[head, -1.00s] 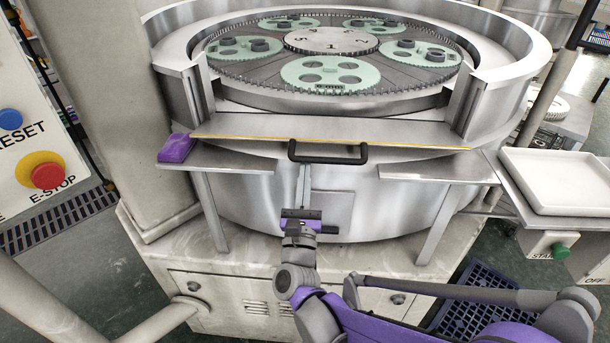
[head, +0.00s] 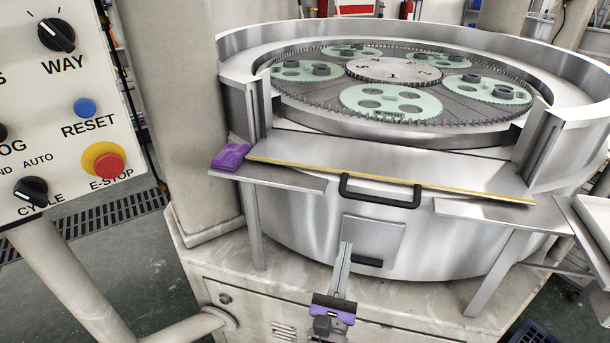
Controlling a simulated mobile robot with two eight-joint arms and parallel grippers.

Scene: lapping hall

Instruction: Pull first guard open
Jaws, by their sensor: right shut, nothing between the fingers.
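A flat steel guard panel (head: 460,184) with a yellow front edge lies across the front gap of the machine's round rim. A black bar handle (head: 380,203) is fixed to its front edge. My right gripper (head: 346,248) is below that handle, its fingers pointing up, shut and empty. It is apart from the handle in the picture and overlaps the left part of a small square plate (head: 385,236) with a short black handle (head: 367,262). I cannot tell whether it touches that plate. My left gripper is not in view.
A lapping plate with green carriers (head: 391,101) lies inside the rim. Steel ledges flank the panel, with a purple cloth-like item (head: 230,157) on the left one. A control box (head: 65,100) stands at left, and a pale tray (head: 595,225) at right.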

